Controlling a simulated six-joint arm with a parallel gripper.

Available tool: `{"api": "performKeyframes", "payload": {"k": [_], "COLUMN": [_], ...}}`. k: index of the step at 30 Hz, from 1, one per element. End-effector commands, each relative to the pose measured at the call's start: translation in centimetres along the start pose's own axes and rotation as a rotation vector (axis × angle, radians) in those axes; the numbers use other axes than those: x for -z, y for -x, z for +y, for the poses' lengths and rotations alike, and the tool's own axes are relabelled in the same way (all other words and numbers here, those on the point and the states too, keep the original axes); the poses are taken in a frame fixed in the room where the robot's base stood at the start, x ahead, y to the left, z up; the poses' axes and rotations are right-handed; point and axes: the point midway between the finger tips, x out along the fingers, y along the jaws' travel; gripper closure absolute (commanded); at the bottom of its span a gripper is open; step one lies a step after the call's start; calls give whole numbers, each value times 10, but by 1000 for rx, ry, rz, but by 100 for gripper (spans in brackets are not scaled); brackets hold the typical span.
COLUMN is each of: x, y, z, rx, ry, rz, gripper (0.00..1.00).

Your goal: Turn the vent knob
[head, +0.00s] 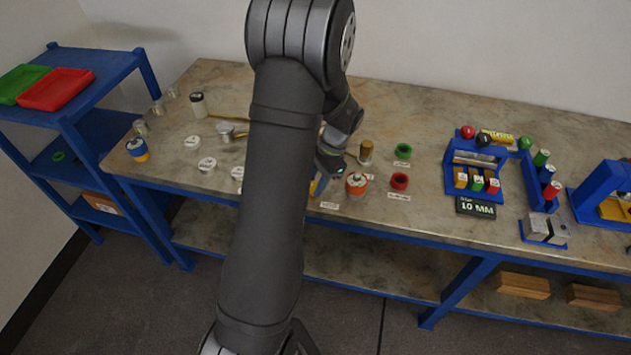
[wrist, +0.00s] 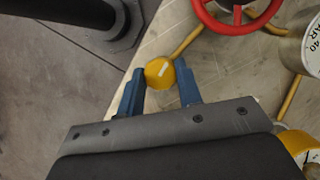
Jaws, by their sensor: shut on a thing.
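The vent knob (wrist: 159,73) is a round yellow knob with a white mark on its top, in the wrist view. My gripper (wrist: 160,80) has its two blue fingers on either side of the knob and is shut on it. In the head view my gripper (head: 322,180) is near the front edge of the bench, and my own arm hides much of it. I cannot make out the knob clearly in the head view.
A red handwheel (wrist: 236,10) and a gauge (wrist: 314,45) are close to the knob. A blue shelf (head: 95,130) is at the left.

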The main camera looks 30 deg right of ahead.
Motion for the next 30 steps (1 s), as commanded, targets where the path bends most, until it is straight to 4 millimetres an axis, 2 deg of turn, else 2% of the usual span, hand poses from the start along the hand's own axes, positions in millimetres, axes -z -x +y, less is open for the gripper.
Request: {"api": "performKeyframes", "payload": {"k": [5, 6, 9, 20, 26, 30], "x": [0, 0, 0, 0, 1, 1], "y": [0, 0, 0, 5, 37, 72], "z": [0, 0, 0, 0, 0, -1], "rx": [0, 0, 0, 1, 4, 4], "ry": [-1, -1, -1, 0, 0, 0], "rz": [0, 0, 0, 1, 4, 4], "gripper": [90, 64, 46, 46, 46, 46]}}
